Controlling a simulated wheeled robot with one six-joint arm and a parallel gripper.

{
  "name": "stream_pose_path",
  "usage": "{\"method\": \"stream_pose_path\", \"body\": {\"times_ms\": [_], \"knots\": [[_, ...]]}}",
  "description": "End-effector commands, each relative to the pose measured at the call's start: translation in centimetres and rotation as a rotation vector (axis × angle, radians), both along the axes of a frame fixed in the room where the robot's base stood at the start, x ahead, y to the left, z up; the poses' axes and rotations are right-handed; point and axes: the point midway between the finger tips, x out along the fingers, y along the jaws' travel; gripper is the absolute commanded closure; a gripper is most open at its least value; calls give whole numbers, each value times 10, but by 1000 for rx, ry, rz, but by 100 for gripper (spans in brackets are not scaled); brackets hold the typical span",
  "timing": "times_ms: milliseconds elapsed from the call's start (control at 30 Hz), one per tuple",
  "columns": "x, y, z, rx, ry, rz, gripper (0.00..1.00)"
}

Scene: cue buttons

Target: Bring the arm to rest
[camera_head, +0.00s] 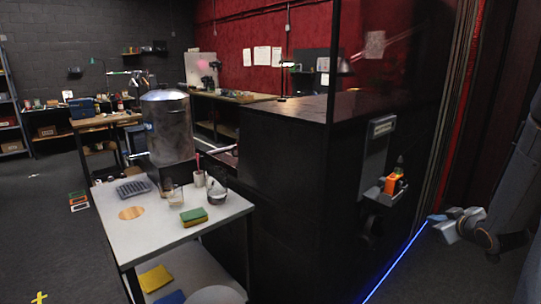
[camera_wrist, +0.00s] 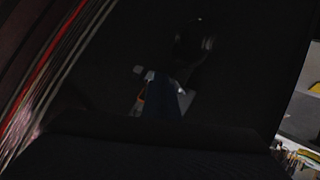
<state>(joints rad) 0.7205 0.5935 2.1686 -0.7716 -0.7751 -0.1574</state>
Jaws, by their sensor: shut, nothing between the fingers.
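My gripper (camera_head: 438,218) is at the lower right in the head view, at the end of my dark arm. It is shut and empty, with its tips pointing left. It is to the right of and below a wall-mounted panel (camera_head: 378,150) that carries an orange block-like item (camera_head: 394,184) on a small ledge. A gap shows between the gripper and the panel in the picture. The wrist view is very dark; a blue and white shape near its middle cannot be made out clearly.
A white table (camera_head: 150,236) at the left front bears a grey urn (camera_head: 167,127), a sponge (camera_head: 193,216) and cups. A black partition (camera_head: 285,200) stands in the middle. A blue glowing line (camera_head: 395,262) runs on the floor near my gripper. Open floor lies at far left.

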Motion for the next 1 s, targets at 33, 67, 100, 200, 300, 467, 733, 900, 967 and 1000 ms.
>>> {"method": "stream_pose_path", "body": {"times_ms": [33, 67, 100, 200, 300, 467, 733, 900, 967, 1000], "knots": [[2, 14, 2, 6, 27, -7, 100], [2, 21, 2, 12, 48, -16, 100], [2, 31, 2, 19, 76, -28, 100], [-3, 63, 1, 44, 160, -61, 100], [-19, 108, 0, 84, 274, -106, 100], [-75, 196, -2, 168, 501, -179, 100], [-190, 306, -2, 282, 826, -251, 100], [-228, 331, 1, 314, 924, -267, 100], [-234, 334, 1, 318, 940, -270, 100], [-235, 335, 1, 320, 944, -270, 100]]}}
